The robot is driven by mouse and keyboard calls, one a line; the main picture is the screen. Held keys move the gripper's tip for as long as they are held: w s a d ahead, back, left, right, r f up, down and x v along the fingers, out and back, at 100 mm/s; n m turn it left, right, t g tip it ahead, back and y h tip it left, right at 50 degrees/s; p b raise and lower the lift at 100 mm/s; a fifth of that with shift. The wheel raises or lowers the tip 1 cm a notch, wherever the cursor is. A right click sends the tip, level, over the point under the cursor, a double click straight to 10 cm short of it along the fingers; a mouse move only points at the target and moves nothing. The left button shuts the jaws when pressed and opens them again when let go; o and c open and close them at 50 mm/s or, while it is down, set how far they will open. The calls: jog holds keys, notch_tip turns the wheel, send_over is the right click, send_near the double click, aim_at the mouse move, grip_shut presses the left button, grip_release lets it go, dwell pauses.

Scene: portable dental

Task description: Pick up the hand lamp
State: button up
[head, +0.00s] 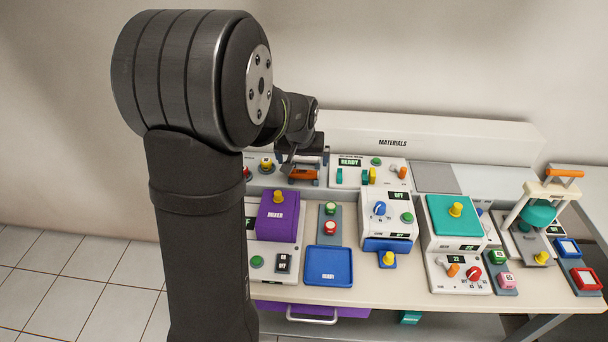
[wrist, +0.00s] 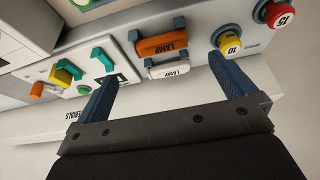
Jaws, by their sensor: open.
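The hand lamp (wrist: 163,45) is an orange bar labelled LAMP, seated between grey end holders on the back panel. A white bar (wrist: 168,70), also labelled LAMP, sits just beside it. In the head view the orange lamp (head: 302,174) shows at the back of the bench, partly behind my gripper. My gripper (wrist: 163,69) is open and empty. Its two blue fingers stand wide apart, one to each side of the lamp in the wrist view. I cannot tell the exact gap in depth between the fingers and the lamp.
In the wrist view a yellow knob (wrist: 229,40) and a red knob (wrist: 273,13) stand right of the lamp. A panel with a teal switch (wrist: 104,60) lies left. A purple mixer (head: 278,216) and a blue tray (head: 329,266) stand in front on the bench.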

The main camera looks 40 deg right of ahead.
aim_at(304, 172)
jog(key=shift+d+x, duration=0.2)
jog(key=shift+x, duration=4)
jog(key=shift+w+r, duration=0.1)
jog(key=shift+r, duration=0.05)
jog(key=c, duration=0.9)
